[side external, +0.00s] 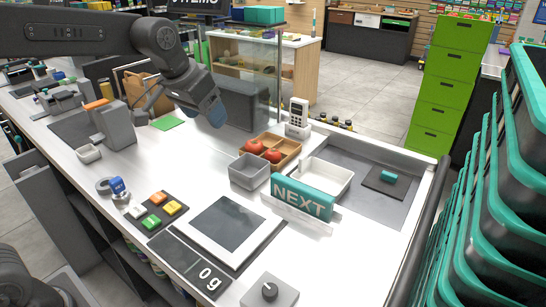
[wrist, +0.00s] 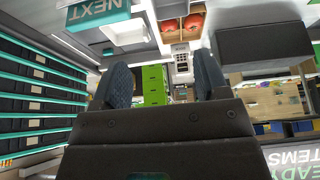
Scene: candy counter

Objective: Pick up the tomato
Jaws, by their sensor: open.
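Two red tomatoes, the left one (side external: 254,147) and the right one (side external: 273,156), sit in a wooden divided tray (side external: 291,146) at the middle of the counter. In the wrist view the tomatoes (wrist: 170,26) and (wrist: 194,22) show at the top, beyond the fingers. My gripper (side external: 216,113) is in the air to the left of the tray and apart from it. In the wrist view my gripper (wrist: 163,82) has its two dark fingers spread, with nothing between them.
A grey bin (side external: 249,171) and a white bin (side external: 332,180) stand beside the tray, with a teal NEXT sign (side external: 302,197) in front. A card terminal (side external: 298,113) stands behind. A dark box (side external: 243,103) is beside my gripper. A flat scale (side external: 221,232) lies in front.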

